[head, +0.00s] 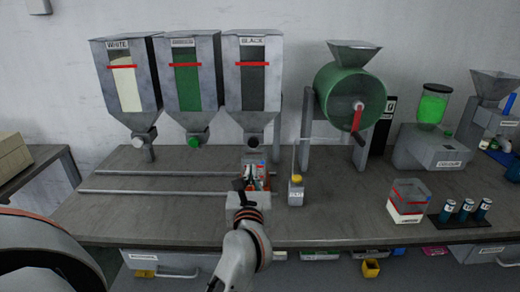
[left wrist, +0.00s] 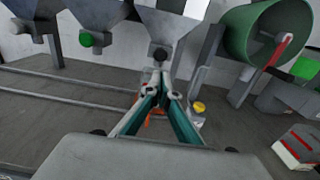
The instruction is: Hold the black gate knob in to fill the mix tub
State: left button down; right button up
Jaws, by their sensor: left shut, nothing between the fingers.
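The black gate knob (head: 254,142) is on the outlet of the hopper labelled BLACK (head: 252,80). In the left wrist view the knob (left wrist: 162,55) shows just beyond my fingertips. My left gripper (head: 252,183) is in front of and below the knob, shut and empty; its fingertips (left wrist: 162,82) come together. I cannot tell whether they touch the knob. A small container with red on it (head: 262,167) stands under the black outlet, mostly hidden by my gripper; it may be the mix tub. My right gripper is not in view.
The white (head: 127,85) and green (head: 187,85) hoppers stand to the left, with two rails (head: 150,191) below. A yellow-topped block (head: 296,190) is close right of my gripper. A green drum (head: 350,95), a clear tub (head: 408,198) and several dark cylinders (head: 465,210) are further right.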

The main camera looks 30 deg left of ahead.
aim_at(253, 144)
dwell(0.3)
pick_arm(q)
jog(key=p+x, duration=0.1)
jog(key=x, duration=1.3)
jog(key=shift+w, duration=0.15)
jog(key=shift+x, duration=0.8)
dwell(5.3)
